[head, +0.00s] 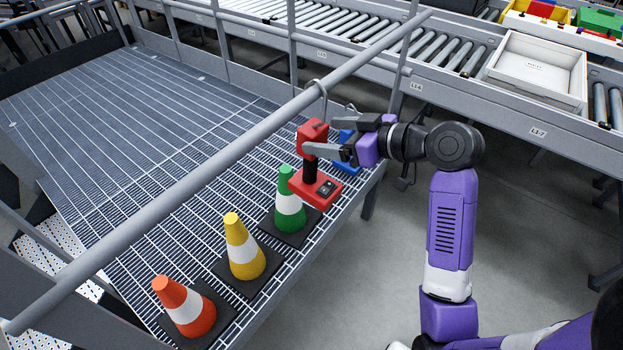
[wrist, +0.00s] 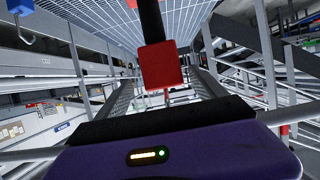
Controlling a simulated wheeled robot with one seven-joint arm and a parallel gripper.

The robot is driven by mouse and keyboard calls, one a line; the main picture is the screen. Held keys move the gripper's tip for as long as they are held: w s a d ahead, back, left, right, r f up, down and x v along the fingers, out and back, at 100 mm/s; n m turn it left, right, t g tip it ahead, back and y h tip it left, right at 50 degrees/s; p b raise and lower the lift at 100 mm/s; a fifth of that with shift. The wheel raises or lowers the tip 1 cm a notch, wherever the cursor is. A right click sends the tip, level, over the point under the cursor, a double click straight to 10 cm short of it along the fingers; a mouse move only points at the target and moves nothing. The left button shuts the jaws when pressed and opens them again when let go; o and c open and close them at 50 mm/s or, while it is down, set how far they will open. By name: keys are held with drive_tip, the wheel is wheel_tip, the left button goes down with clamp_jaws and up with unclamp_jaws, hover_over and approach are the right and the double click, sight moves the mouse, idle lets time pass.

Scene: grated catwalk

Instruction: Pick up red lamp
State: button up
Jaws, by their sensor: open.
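The red lamp (head: 315,189) has a red head, a black grip and a wide red base with a dark switch panel. It hangs upright from the grey handrail by a hook. In the wrist view its red head (wrist: 159,69) and black grip show straight ahead, near the middle. My gripper (head: 322,137) is open at the lamp's head. One finger crosses in front of the head in the head view; the other is farther back. I cannot tell whether either finger touches it.
A blue lamp (head: 347,151) hangs close behind my gripper, partly hidden. The grey handrail (head: 222,163) runs diagonally above. Green (head: 290,205), yellow (head: 243,248) and orange (head: 183,305) cones stand on the grating below. A roller conveyor (head: 440,50) with a white tray (head: 537,72) lies behind.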

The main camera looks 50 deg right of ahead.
sight(302, 132)
drive_tip(key=x, duration=0.4)
drive_tip(key=p+x, duration=0.1)
drive_tip(key=x, duration=0.1)
drive_tip(key=shift+w+a+r, duration=0.25)
drive_tip(key=shift+w+f, duration=0.2)
drive_tip(key=shift+w, duration=0.15)
clamp_jaws()
